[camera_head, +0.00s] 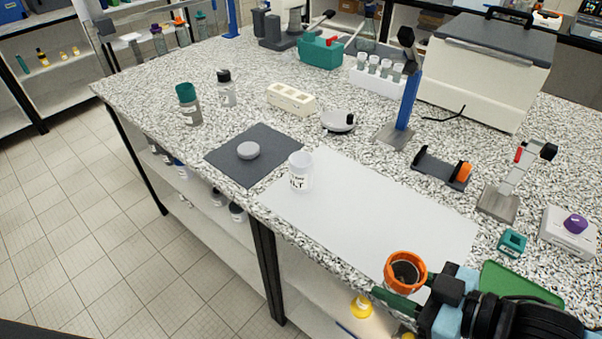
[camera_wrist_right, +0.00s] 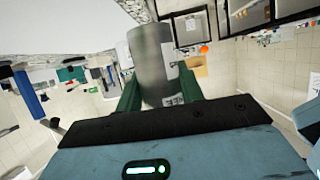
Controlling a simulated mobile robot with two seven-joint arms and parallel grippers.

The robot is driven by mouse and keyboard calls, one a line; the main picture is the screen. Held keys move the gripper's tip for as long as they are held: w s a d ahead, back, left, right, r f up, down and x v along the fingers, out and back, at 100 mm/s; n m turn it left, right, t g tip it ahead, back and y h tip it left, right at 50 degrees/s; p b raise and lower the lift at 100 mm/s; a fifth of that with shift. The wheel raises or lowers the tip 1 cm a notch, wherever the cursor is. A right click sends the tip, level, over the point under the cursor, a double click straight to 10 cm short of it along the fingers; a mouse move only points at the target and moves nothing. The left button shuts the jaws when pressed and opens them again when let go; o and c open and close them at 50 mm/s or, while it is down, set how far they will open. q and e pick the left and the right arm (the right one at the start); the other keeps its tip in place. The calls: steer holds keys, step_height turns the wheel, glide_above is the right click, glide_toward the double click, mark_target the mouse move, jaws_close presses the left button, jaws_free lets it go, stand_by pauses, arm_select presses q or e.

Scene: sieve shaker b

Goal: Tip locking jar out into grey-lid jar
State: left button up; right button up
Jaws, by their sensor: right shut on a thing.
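My right gripper (camera_head: 408,299) is shut on a jar with an orange rim (camera_head: 405,261), taken to be the locking jar, at the front right of the bench. Its mouth faces up and shows dark contents. In the right wrist view the grey jar body (camera_wrist_right: 153,65) sits between my green fingers. An open white jar (camera_head: 300,174), its label ending in "LT", stands upright at the left end of the white sheet (camera_head: 385,212). A grey lid (camera_head: 248,150) lies on the dark mat (camera_head: 225,152) beside it. My left gripper is not in view.
A teal-capped jar (camera_head: 188,105) and a dark-capped jar (camera_head: 227,90) stand behind the mat. A cream block (camera_head: 291,98), a round dish (camera_head: 338,122) and a blue-post stand (camera_head: 406,105) are further back. Most of the white sheet is clear.

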steer(key=shift+w, duration=0.1)
stand_by(0.3)
steer(key=w+d+r+m+t+h, duration=0.1)
steer(key=w+d+m+t+h, duration=0.2)
steer(key=w, duration=0.4)
steer(key=w+d+m+t+h, duration=0.3)
steer(key=w+d+m+h, duration=0.3)
steer(key=w+m+h, duration=0.1)
steer(key=shift+w+r+m+h, duration=0.2)
steer(key=shift+r+m+h, duration=0.2)
steer(key=shift+m+h, duration=0.2)
